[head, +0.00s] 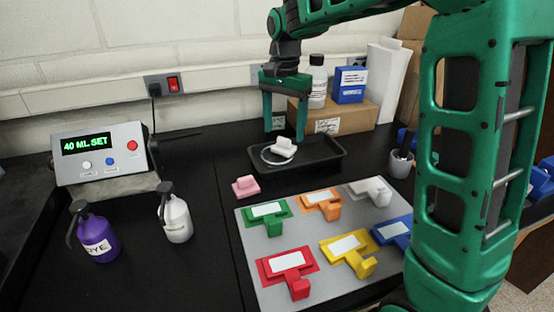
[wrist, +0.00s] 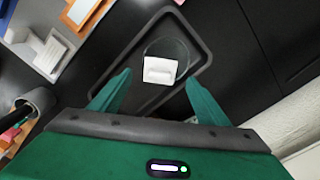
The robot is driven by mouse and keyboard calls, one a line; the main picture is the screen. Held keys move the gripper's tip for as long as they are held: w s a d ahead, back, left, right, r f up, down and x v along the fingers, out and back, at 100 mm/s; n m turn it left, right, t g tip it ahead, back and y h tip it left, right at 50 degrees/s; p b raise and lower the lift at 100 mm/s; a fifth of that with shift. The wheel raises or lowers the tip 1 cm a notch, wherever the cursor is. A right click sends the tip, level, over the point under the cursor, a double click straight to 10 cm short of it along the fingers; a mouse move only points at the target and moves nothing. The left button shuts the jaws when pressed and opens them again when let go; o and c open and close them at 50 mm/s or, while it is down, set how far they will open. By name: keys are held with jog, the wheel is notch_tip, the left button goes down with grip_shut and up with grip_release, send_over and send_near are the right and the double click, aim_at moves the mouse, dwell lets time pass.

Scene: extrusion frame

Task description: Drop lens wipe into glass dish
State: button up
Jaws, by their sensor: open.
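The lens wipe, a small white folded piece (head: 284,146), lies in or over the round glass dish (head: 265,157), whose thin pale rim shows on the black tray (head: 328,159). In the wrist view the white wipe (wrist: 160,70) sits over the front part of the dish's ring (wrist: 184,52). My gripper (head: 286,138) is open above the dish, its fingers spread on both sides. In the wrist view the wipe lies between and beyond the fingertips, touching neither finger. The exact contact between wipe and dish is hard to tell.
A grey board (head: 262,242) with several coloured holders lies in front. A pink block (head: 245,187) sits left of the tray.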

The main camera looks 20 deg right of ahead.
aim_at(284, 138)
jog(key=shift+r, duration=0.1)
notch_tip(284, 138, up, 11)
dwell(0.5)
